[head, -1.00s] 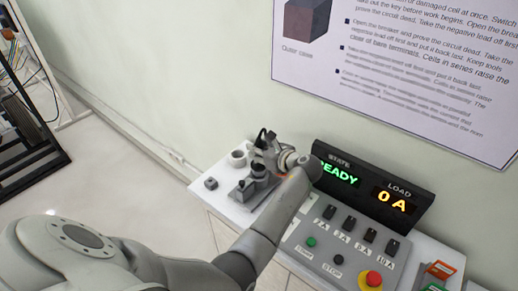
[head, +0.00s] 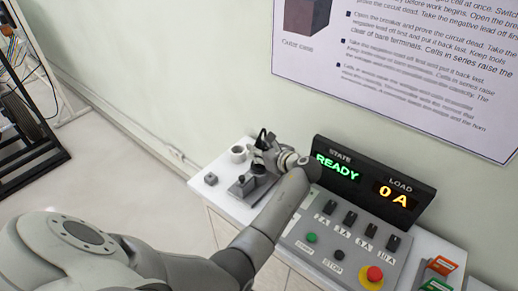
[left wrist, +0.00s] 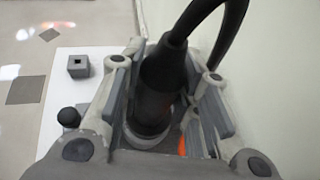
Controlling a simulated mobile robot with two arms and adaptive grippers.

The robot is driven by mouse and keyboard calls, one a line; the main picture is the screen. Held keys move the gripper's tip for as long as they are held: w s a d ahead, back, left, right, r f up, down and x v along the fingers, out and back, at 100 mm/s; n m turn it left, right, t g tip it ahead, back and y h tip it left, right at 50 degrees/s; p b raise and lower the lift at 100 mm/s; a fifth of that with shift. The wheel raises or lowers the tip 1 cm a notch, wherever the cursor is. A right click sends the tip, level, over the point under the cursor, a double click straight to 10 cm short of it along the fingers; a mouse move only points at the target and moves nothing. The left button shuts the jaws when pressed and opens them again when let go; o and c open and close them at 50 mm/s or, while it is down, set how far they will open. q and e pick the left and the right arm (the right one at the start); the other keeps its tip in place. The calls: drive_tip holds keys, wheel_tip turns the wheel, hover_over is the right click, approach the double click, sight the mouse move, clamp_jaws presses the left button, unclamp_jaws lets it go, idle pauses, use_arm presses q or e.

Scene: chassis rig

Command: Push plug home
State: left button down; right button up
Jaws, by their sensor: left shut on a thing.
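My left gripper (head: 262,158) reaches over the white bench beside the display. In the left wrist view its two fingers (left wrist: 158,95) are shut on a black plug (left wrist: 163,85), one on each side. A thick black cable (left wrist: 198,18) rises from the plug's top and curves right. A pale round rim (left wrist: 147,138) shows around the plug's lower end; how deep the plug sits there is hidden. In the head view a grey fixture (head: 243,187) with a dark knob stands just below the gripper. My right gripper is not in view.
The display (head: 372,183) reads READY and 0 A. A control panel (head: 345,240) with switches and a red stop button (head: 374,274) lies right of my arm. The wall is close behind.

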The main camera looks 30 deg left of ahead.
use_arm(q)
drive_tip(key=shift+f+b, duration=0.35)
drive_tip(key=shift+f, duration=0.5)
drive_tip(key=c, duration=1)
unclamp_jaws()
drive_tip(key=shift+r, duration=0.1)
wheel_tip(320, 180, up, 10)
drive_tip(key=shift+f, duration=0.1)
